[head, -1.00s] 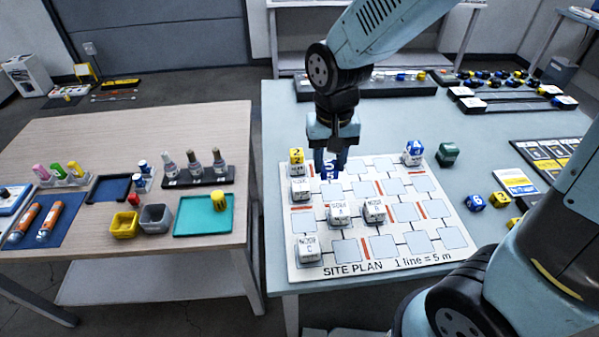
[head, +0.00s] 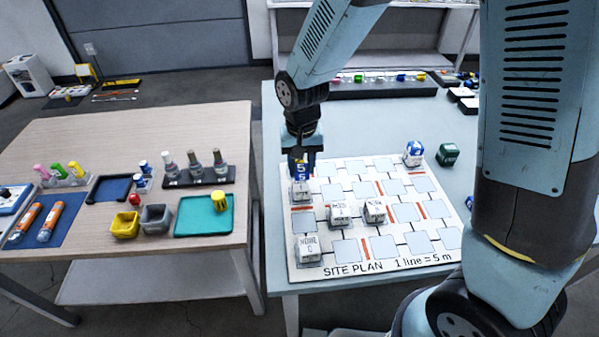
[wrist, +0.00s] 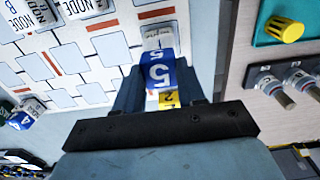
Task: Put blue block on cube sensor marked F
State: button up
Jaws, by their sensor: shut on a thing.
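The blue block (head: 301,170), marked 5, is between the fingers of my gripper (head: 300,166), which is shut on it. In the wrist view the blue block (wrist: 159,73) shows its white 5 between the jaws. A white cube sensor (head: 300,190) stands at the left of the site plan, directly below the block in the head view. I cannot read its letter, nor tell whether the block touches it. A yellow block (wrist: 168,98) marked 2 shows close by the blue block in the wrist view; my gripper hides it in the head view.
The site plan board (head: 350,257) holds other white cubes, including one marked C (head: 308,250) and two near the middle (head: 339,213) (head: 375,210). A blue-and-white block (head: 413,152) stands at its far right corner, with a green block (head: 447,154) beyond. Several squares are empty.

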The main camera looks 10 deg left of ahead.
aim_at(301, 167)
jog(key=shift+f, duration=1.6)
jog(key=o, duration=1)
jog(key=shift+f, duration=0.1)
jog(key=shift+o, duration=0.2)
notch_tip(301, 167, up, 12)
jog(key=shift+r, duration=0.2)
